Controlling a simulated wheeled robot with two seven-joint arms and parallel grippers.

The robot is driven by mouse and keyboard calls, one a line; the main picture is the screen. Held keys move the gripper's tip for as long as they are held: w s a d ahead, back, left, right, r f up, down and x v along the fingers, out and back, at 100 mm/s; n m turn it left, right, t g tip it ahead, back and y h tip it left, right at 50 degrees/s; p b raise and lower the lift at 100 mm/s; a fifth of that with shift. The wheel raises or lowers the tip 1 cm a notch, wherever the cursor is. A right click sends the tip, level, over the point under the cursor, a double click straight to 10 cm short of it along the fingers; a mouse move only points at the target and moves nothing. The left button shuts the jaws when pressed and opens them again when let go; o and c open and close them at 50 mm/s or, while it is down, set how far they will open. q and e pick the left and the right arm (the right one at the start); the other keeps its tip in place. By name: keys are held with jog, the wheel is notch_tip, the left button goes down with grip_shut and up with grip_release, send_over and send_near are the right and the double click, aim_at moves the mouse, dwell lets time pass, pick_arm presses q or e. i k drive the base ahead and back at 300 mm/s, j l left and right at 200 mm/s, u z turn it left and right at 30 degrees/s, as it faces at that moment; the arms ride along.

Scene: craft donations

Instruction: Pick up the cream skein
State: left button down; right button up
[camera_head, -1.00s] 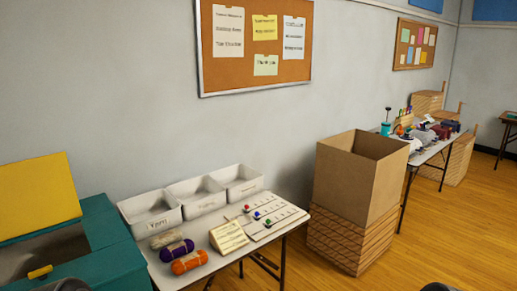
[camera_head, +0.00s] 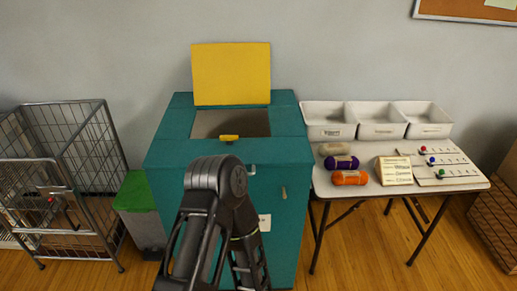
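The cream skein (camera_head: 331,149) lies on the white folding table (camera_head: 400,190), near its left end. It is the rearmost of three skeins. The purple skein (camera_head: 341,162) lies just in front of it, and the orange skein (camera_head: 350,178) lies nearest the front edge. Part of one of my dark arms rises from the bottom of the view, left of the table and in front of the teal box. Neither gripper's fingertips show. Nothing of mine touches the skeins.
Three white bins (camera_head: 376,131) stand behind the skeins. A cream card (camera_head: 394,170) and a board with coloured knobs (camera_head: 440,182) lie to their right. A teal box (camera_head: 178,120) with a raised yellow lid (camera_head: 231,73) adjoins the table's left end. Further left are a green-lidded bin (camera_head: 134,192) and wire cart (camera_head: 78,130).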

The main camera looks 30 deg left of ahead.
aim_at(324, 150)
jog(key=u, duration=1)
jog(key=i+l+z, duration=0.1)
jog(key=l, duration=0.35)
jog(key=i+l+z, duration=0.15)
jog(key=l, duration=0.25)
jog(key=i+l+z, duration=0.1)
jog(key=i+l, duration=0.15)
jog(key=l, duration=0.15)
jog(key=i+l+z, duration=0.1)
jog(key=l, duration=0.3)
jog(key=i+l+z, duration=0.15)
jog(key=i+l, duration=0.15)
